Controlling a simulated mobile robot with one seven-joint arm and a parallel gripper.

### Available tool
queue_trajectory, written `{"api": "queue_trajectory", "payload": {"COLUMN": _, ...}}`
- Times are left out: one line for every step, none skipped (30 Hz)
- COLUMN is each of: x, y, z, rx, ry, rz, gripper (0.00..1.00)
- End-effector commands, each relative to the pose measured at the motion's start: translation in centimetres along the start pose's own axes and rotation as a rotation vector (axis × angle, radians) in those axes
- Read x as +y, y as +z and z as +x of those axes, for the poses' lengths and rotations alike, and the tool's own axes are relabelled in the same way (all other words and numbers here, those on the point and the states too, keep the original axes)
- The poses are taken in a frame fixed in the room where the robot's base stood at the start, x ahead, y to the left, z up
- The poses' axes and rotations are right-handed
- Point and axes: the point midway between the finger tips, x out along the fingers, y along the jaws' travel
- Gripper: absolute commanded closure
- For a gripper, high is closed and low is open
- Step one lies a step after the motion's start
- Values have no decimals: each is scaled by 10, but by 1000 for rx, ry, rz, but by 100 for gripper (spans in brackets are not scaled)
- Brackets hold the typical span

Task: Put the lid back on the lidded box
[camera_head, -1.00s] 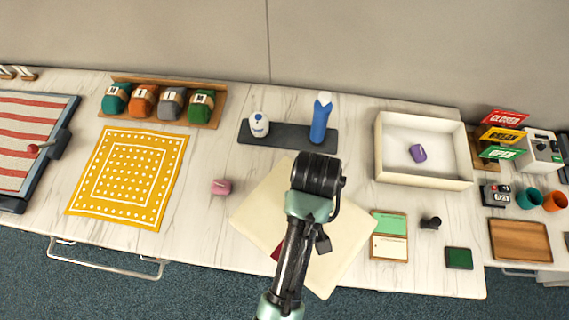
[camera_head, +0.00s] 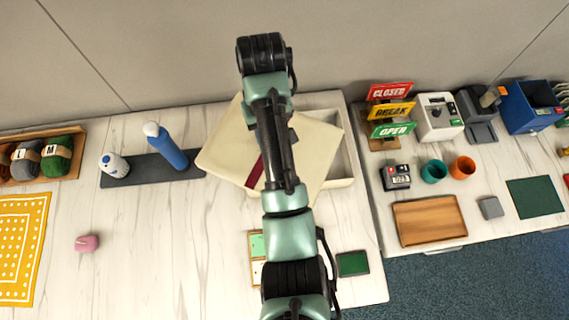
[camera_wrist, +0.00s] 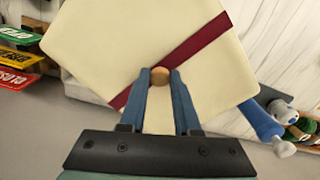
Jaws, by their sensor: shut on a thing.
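The lid is a cream square plate with a dark red stripe (camera_head: 225,155) and a small round wooden knob (camera_wrist: 160,76). My gripper (camera_wrist: 160,78) is shut on the knob in the wrist view; the arm hides it in the head view. The lid also fills much of the wrist view (camera_wrist: 120,40). The open cream box (camera_head: 347,165) stands at the back of the table, and the lid hangs over it, turned against its edges and reaching past its left side. The lid hides most of the box's inside. I cannot tell the gap between them.
A blue bottle (camera_head: 168,148) and a white bottle (camera_head: 114,165) stand on a dark mat just left of the lid. A sign stand (camera_head: 391,112) is right of the box. A pink block (camera_head: 87,243) lies at left.

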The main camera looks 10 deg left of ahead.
Motion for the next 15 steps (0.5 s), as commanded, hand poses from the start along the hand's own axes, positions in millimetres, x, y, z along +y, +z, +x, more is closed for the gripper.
{"api": "queue_trajectory", "payload": {"x": 6, "y": -10, "z": -2, "rx": 1, "ry": 7, "rz": -61, "gripper": 100}}
{"api": "queue_trajectory", "payload": {"x": 9, "y": -14, "z": -5, "rx": 1, "ry": 7, "rz": -99, "gripper": 100}}
{"api": "queue_trajectory", "payload": {"x": 12, "y": -19, "z": -7, "rx": 0, "ry": 6, "rz": -150, "gripper": 100}}
{"api": "queue_trajectory", "payload": {"x": 16, "y": -22, "z": -9, "rx": 0, "ry": 6, "rz": -186, "gripper": 100}}
{"api": "queue_trajectory", "payload": {"x": 20, "y": -24, "z": -10, "rx": -1, "ry": 6, "rz": -222, "gripper": 100}}
{"api": "queue_trajectory", "payload": {"x": 25, "y": -26, "z": -12, "rx": 0, "ry": 6, "rz": -266, "gripper": 100}}
{"api": "queue_trajectory", "payload": {"x": 29, "y": -27, "z": -12, "rx": 0, "ry": 5, "rz": -298, "gripper": 100}}
{"api": "queue_trajectory", "payload": {"x": 34, "y": -27, "z": -12, "rx": 0, "ry": 5, "rz": -328, "gripper": 100}}
{"api": "queue_trajectory", "payload": {"x": 40, "y": -27, "z": -12, "rx": -1, "ry": 4, "rz": -365, "gripper": 100}}
{"api": "queue_trajectory", "payload": {"x": 44, "y": -26, "z": -12, "rx": -1, "ry": 3, "rz": -391, "gripper": 100}}
{"api": "queue_trajectory", "payload": {"x": 48, "y": -26, "z": -12, "rx": -1, "ry": 4, "rz": -414, "gripper": 100}}
{"api": "queue_trajectory", "payload": {"x": 53, "y": -24, "z": -11, "rx": -1, "ry": 3, "rz": -441, "gripper": 100}}
{"api": "queue_trajectory", "payload": {"x": 56, "y": -23, "z": -10, "rx": -1, "ry": 2, "rz": -461, "gripper": 100}}
{"api": "queue_trajectory", "payload": {"x": 60, "y": -22, "z": -10, "rx": -1, "ry": 2, "rz": -477, "gripper": 100}}
{"api": "queue_trajectory", "payload": {"x": 63, "y": -20, "z": -9, "rx": -1, "ry": 0, "rz": -495, "gripper": 100}}
